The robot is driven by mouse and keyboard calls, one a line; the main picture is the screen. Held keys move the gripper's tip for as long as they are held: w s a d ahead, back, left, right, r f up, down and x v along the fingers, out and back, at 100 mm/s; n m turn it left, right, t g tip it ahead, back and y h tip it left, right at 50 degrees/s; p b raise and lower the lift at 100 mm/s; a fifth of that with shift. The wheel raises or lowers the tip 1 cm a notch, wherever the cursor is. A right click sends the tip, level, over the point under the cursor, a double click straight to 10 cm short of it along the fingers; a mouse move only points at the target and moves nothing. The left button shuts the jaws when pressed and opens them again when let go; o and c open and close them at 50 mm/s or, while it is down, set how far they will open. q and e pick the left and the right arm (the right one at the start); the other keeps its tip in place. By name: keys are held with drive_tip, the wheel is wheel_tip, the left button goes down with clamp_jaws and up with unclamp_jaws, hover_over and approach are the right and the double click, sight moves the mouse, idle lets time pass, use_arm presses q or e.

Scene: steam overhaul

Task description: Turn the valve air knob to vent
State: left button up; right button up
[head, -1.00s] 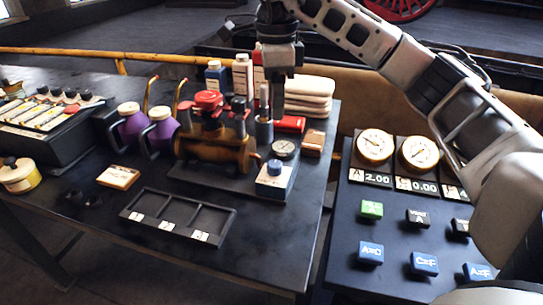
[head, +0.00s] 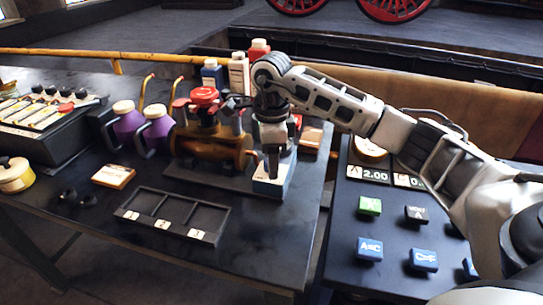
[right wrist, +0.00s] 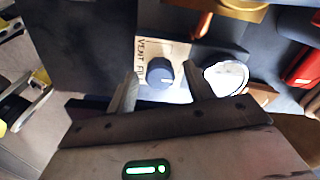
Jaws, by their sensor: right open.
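The valve air knob (right wrist: 160,72) is a round dark blue knob on a pale plate lettered VENT and FILL, seen in the right wrist view. Its block (head: 270,187), white-topped with blue sides, stands near the table's right edge in the head view, where my gripper hides the knob. My right gripper (head: 272,172) points down over this block. In the right wrist view its open fingers (right wrist: 162,80) stand either side of the knob, with gaps visible. I cannot tell whether the fingertips are level with it. My left gripper is not in view.
A round white gauge (right wrist: 226,78) sits close beside the knob, near one finger. The brass valve body (head: 212,148) with a red handwheel (head: 205,95) stands left of the block. A black divided tray (head: 175,215) lies in front. A button panel (head: 395,275) is at right.

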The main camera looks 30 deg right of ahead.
drive_tip(key=c, duration=1)
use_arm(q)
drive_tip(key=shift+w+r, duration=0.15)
use_arm(e)
drive_tip(key=shift+o, duration=0.2)
